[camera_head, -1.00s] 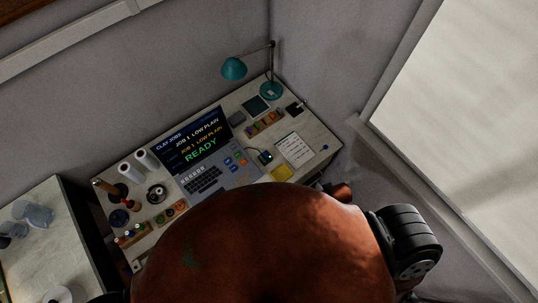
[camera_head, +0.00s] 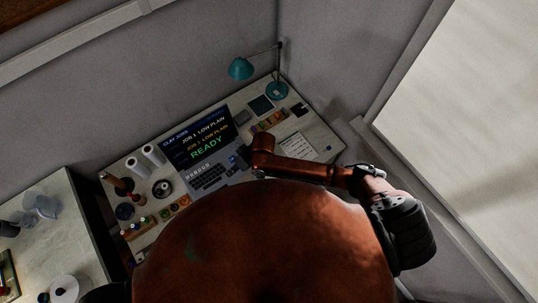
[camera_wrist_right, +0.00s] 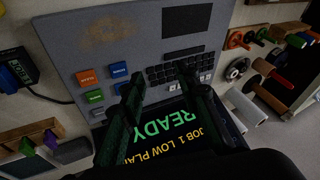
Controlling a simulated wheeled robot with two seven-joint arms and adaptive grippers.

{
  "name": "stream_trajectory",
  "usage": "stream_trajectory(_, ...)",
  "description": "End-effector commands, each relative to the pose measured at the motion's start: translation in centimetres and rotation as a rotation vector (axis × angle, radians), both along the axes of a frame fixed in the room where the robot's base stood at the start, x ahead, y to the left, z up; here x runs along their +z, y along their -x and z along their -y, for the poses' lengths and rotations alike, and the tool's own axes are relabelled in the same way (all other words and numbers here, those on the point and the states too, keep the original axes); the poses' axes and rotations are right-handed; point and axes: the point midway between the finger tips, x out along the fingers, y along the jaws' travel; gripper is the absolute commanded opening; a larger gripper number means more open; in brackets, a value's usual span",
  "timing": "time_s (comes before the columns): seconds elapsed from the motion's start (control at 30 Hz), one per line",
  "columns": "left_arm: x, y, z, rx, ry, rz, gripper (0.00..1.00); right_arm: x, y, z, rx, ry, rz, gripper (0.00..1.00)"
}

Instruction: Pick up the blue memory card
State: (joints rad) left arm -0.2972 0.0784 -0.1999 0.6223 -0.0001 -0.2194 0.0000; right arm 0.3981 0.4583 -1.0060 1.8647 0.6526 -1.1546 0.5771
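I cannot read which is the blue memory card. My right gripper (camera_wrist_right: 160,76) is open and empty above the console, its two dark fingers apart over the keyboard side. My left gripper is not in view.
A lit screen (camera_head: 200,140) reading READY stands at the console's back, close below my right fingers in the wrist view. A black keyboard (camera_wrist_right: 175,70), a teal lamp (camera_head: 240,69), white rolls (camera_head: 153,154) and a black cabled device (camera_wrist_right: 18,65) are around it.

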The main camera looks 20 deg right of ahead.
Motion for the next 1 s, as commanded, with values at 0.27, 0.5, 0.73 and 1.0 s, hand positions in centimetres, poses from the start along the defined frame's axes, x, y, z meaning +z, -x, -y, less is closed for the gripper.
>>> stream_trajectory(0.27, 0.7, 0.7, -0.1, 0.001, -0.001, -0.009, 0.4, -0.8, -2.5, 6.3, -0.012, 0.263, -0.124, 0.3)
stream_trajectory(0.5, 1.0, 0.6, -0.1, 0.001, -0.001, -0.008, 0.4, 0.3, -5.9, 14.2, -0.156, 0.431, -0.173, 0.3)
stream_trajectory(0.73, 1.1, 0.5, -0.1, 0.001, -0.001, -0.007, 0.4, -0.2, -6.7, 16.4, -0.206, 0.469, -0.187, 0.3)
stream_trajectory(1.0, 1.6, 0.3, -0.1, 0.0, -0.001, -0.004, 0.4, -3.0, -6.6, 16.5, -0.203, 0.469, -0.184, 0.3)
